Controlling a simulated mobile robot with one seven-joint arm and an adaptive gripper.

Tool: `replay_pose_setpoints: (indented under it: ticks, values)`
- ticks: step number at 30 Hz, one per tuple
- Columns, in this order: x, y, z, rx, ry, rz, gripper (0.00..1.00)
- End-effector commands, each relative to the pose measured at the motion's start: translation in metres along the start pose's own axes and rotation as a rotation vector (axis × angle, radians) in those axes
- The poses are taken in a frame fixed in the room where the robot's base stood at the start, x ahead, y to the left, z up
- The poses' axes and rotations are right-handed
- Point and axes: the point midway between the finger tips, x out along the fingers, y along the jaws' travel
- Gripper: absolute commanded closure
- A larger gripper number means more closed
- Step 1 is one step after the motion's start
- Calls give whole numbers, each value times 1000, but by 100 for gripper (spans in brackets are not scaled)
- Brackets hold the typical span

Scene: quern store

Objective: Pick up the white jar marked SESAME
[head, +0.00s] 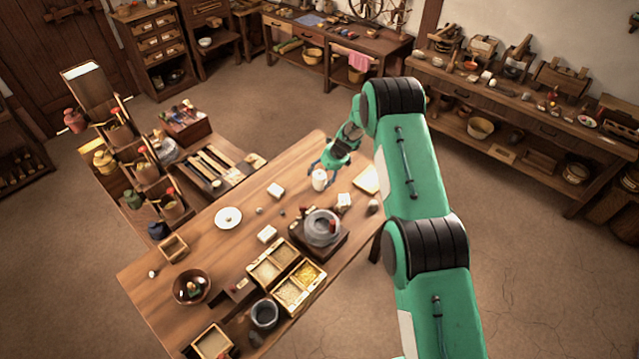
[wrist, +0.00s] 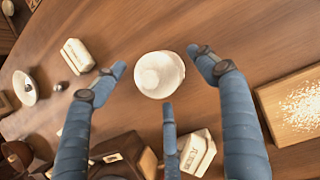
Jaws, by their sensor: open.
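A white round jar (head: 319,180) stands on the wooden table near its far end. The wrist view sees it from above as a white round shape (wrist: 159,74); no lettering on it is readable in either view. My gripper (head: 322,171) is open at the jar. In the wrist view its blue fingers (wrist: 157,76) spread around the jar, one on each side and one below in the picture. Bare wood shows between the fingertips and the jar, and I see no contact.
White lettered blocks (wrist: 78,55) (wrist: 196,150) lie near the jar. A tray with white grains (wrist: 292,107) lies to the right. A stone quern (head: 322,228), a white plate (head: 228,218) and divided grain boxes (head: 287,272) share the table (head: 215,248).

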Motion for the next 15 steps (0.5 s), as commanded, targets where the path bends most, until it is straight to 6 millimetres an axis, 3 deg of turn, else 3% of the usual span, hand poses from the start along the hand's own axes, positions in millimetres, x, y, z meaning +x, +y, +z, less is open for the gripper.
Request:
replay_pose_setpoints:
  ticks: [6,15]
  values:
    - [16,0,0,-1,0,0,28]
    - [20,0,0,-1,0,0,28]
